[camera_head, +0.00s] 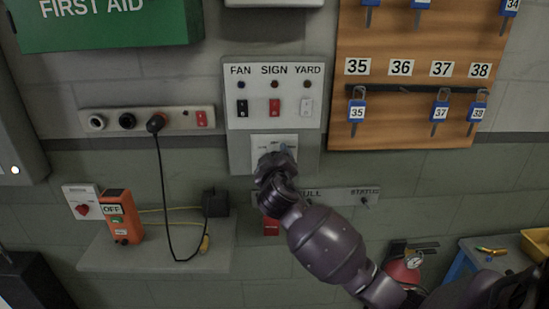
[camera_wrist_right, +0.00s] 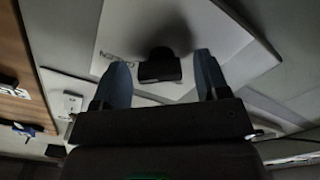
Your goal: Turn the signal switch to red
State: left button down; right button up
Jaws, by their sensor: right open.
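The signal switch plate (camera_head: 262,141) is a small white plate on the wall panel under the FAN, SIGN and YARD switches. Small lettering along its top is too small to read. My right gripper (camera_head: 278,152) is in front of it and hides most of it. In the right wrist view, a dark knob (camera_wrist_right: 160,70) stands out from the white plate (camera_wrist_right: 225,35). My right gripper's two blue-grey fingers (camera_wrist_right: 163,82) are open, one on each side of the knob, with gaps visible. Which way the knob is turned I cannot tell. My left gripper is not in view.
Above is the switch panel (camera_head: 311,108). A key board (camera_head: 400,135) hangs to the right. A socket strip (camera_head: 92,110) with a plugged black cable (camera_head: 163,200) is to the left, above a shelf (camera_head: 150,260) with an orange box (camera_head: 122,220). A fire extinguisher (camera_head: 402,270) stands lower right.

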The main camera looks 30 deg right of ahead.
jog(key=c, duration=0.9)
jog(key=n, duration=0.4)
jog(key=shift+w+n, duration=0.1)
jog(key=shift+n, duration=0.3)
jog(key=n, duration=0.5)
jog(key=shift+a+f, duration=0.1)
jog(key=n, duration=0.5)
jog(key=shift+f, duration=0.1)
jog(key=n, duration=0.4)
jog(key=shift+f+n, duration=0.1)
jog(key=shift+n, duration=0.6)
